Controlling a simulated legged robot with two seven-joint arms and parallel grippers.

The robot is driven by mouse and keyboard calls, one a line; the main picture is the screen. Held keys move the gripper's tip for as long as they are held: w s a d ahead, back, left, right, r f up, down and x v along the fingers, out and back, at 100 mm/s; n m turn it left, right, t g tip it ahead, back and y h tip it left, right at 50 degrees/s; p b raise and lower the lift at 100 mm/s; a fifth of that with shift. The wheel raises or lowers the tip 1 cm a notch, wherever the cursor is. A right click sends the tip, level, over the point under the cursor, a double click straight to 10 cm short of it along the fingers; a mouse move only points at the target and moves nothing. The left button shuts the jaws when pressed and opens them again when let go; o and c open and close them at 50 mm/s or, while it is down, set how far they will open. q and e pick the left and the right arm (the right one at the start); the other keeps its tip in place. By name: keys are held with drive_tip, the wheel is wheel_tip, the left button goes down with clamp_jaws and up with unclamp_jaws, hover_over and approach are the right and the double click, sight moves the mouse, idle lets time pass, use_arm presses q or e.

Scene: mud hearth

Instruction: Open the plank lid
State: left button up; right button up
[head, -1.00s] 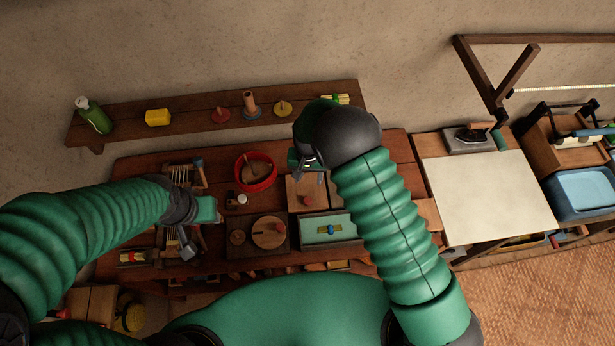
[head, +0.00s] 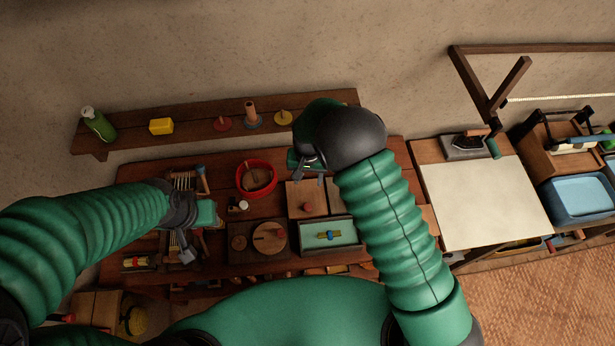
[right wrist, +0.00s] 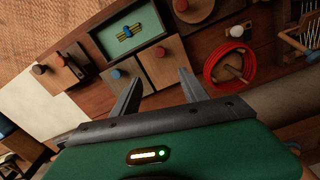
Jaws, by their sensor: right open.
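A square plank lid with a red knob (head: 306,197) lies on the wooden bench box, and it also shows in the right wrist view (right wrist: 164,68). Next to it is a plank panel with a blue knob (right wrist: 124,80), mostly behind my right arm in the head view. I cannot tell which one the task names. My right gripper (head: 308,172) is open and empty above these lids; in the right wrist view its fingers (right wrist: 160,80) point toward them, apart from the knobs. My left gripper (head: 206,214) is over the bench's left part, its jaws unclear.
An open green-lined compartment (head: 345,228) holds a yellow bundle (head: 328,235). A wall shelf (head: 196,122) is at the back. A pale board (head: 485,200) lies on the right.

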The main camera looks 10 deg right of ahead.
drive_tip(key=shift+r, duration=0.1)
wheel_tip(320, 180, up, 17)
drive_tip(key=b, duration=0.6)
drive_tip(key=shift+f, duration=0.2)
drive_tip(key=shift+f, duration=0.1)
